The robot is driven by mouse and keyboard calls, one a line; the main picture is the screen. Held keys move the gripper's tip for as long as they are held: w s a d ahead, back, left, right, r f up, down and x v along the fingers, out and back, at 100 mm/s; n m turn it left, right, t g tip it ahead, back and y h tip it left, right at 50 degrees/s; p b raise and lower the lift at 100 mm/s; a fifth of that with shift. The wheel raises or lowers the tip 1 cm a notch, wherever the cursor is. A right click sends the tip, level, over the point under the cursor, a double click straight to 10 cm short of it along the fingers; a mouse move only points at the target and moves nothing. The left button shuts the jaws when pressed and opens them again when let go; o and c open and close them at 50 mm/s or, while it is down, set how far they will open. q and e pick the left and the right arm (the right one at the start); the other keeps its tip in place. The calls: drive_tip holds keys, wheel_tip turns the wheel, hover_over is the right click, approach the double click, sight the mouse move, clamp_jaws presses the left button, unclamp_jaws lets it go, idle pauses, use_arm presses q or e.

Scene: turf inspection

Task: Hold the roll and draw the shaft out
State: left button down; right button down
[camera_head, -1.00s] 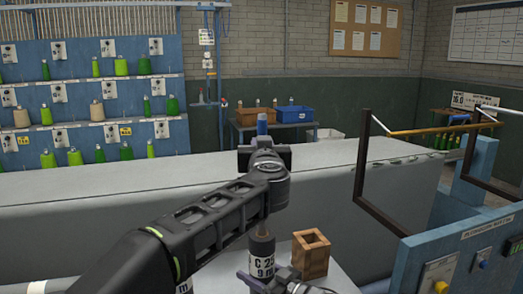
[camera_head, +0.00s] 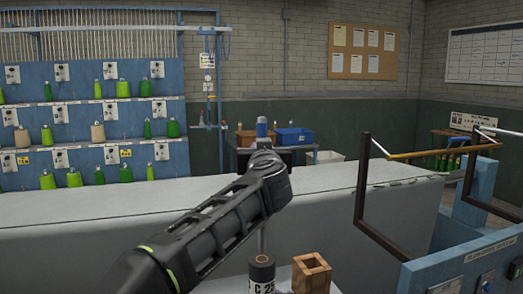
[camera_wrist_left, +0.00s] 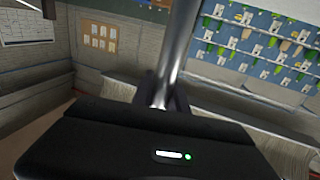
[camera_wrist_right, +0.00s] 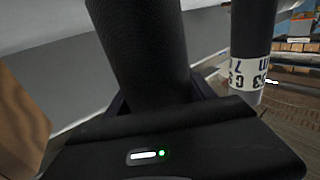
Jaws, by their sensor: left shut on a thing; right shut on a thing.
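A length of bare shaft (camera_head: 262,241) shows between my left arm and the roll; my arm hides the part between. In the left wrist view the shaft is a smooth silver rod (camera_wrist_left: 178,50). The dark roll (camera_head: 262,270), with a white label, stands below the left gripper. In the right wrist view my right gripper (camera_wrist_right: 155,100) is shut on the dark, ribbed roll (camera_wrist_right: 145,45). The head view does not show that gripper.
An open wooden box (camera_head: 311,273) stands right of the roll. Another dark cylinder with a white label (camera_wrist_right: 244,72) stands close by in the right wrist view. A long grey covered bench (camera_head: 120,205) runs behind, and a blue machine (camera_head: 465,262) with a bent-bar frame is at right.

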drive_tip(key=shift+c, duration=1.2)
unclamp_jaws()
drive_tip(key=v, duration=1.2)
drive_tip(key=shift+s, duration=0.1)
